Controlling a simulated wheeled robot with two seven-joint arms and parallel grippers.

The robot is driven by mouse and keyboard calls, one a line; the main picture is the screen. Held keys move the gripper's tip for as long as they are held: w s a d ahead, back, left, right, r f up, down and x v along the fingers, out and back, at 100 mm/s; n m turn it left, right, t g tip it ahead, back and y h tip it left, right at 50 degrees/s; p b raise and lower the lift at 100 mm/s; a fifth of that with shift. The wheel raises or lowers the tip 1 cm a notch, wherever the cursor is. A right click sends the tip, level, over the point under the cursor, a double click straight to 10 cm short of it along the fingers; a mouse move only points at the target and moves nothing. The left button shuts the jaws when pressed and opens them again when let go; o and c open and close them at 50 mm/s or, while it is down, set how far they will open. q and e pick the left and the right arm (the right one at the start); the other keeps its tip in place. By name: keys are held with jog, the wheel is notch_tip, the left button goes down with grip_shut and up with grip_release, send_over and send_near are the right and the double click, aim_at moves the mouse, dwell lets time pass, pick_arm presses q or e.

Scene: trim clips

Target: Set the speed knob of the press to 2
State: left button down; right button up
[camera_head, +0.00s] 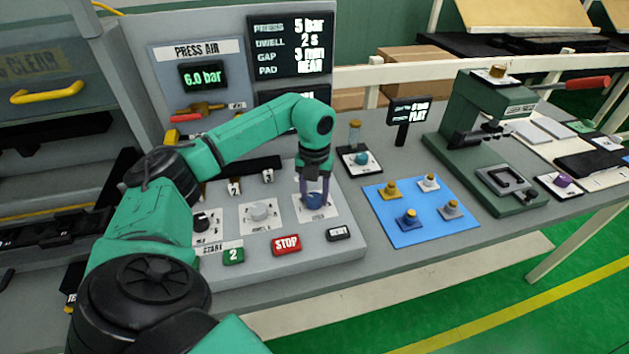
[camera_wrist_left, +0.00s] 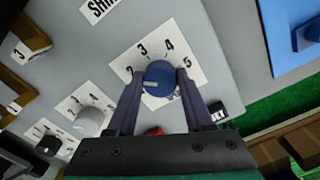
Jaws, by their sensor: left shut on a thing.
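The blue knob (camera_head: 315,201) sits on a white dial plate at the right of the sloped grey panel. My left gripper (camera_head: 314,190) reaches down from above and is shut on this knob. In the left wrist view the blue knob (camera_wrist_left: 160,80) lies between both fingers, with 2, 3, 4 and 5 readable around it. Its white mark points left, a little below the 2; the finger hides part of the scale there. A grey knob (camera_head: 260,211) and a black knob (camera_head: 202,222) sit to its left. Which label names each dial is not readable. My right gripper is out of view.
A green START button (camera_head: 233,256) and a red STOP button (camera_head: 286,244) lie in front of the knobs. A display board (camera_head: 291,46) stands behind. A blue mat (camera_head: 421,212) with several clips and a green hand press (camera_head: 487,140) are to the right.

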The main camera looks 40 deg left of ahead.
aim_at(315, 195)
pick_arm(q)
jog(key=shift+w+r, duration=0.15)
jog(key=shift+r, duration=0.05)
jog(key=shift+c, duration=2.4)
grip_release()
jog(key=shift+o, duration=0.9)
jog(key=shift+f, duration=0.1)
notch_tip(315, 195, up, 8)
jog(key=shift+f+b, duration=0.15)
jog(key=shift+b, duration=0.55)
notch_tip(315, 195, up, 7)
jog(key=p, duration=0.2)
jog(key=shift+f, duration=0.1)
